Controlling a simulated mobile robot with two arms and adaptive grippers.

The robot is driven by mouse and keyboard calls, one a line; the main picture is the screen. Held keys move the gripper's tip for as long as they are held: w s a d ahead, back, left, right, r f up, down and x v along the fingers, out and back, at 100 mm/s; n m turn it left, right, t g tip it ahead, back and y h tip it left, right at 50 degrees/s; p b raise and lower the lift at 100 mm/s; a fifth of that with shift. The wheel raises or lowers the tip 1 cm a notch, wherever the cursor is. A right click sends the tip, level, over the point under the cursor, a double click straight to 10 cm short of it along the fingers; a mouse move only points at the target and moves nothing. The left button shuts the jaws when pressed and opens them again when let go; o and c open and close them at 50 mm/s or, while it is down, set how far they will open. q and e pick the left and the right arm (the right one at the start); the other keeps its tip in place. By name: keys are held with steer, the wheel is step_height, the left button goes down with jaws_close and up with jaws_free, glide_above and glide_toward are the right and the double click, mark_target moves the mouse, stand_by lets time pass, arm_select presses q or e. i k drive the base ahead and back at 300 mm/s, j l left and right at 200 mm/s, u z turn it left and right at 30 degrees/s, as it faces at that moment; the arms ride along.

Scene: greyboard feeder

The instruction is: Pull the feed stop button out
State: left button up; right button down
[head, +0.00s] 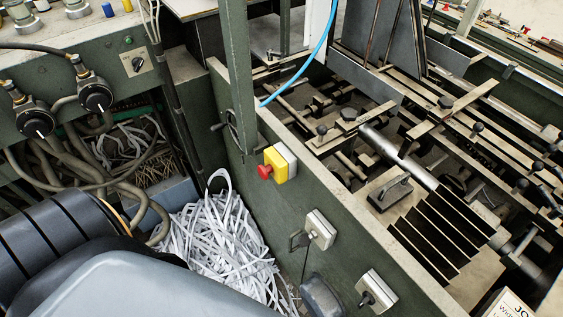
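The feed stop button (265,172) is a red mushroom knob on a yellow and grey box (281,162). The box is fixed to the green side panel (335,212) of the machine, near the middle of the head view. The knob points to the left, out from the box; I cannot tell whether it is pressed in or out. Nothing touches it. Neither gripper shows in the head view. A large part of my own body fills the lower left corner.
Below and right of the button, a grey switch box (320,229) and a rotary switch box (376,291) stick out from the panel. Shredded paper (222,245) lies heaped at its foot. Hoses (80,165) and a green cabinet (60,65) stand at left. Space before the button is clear.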

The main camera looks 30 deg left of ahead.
mark_target(263, 171)
steer(key=u, duration=1.2)
steer(key=k+j+z, duration=0.15)
steer(key=i+j, duration=0.05)
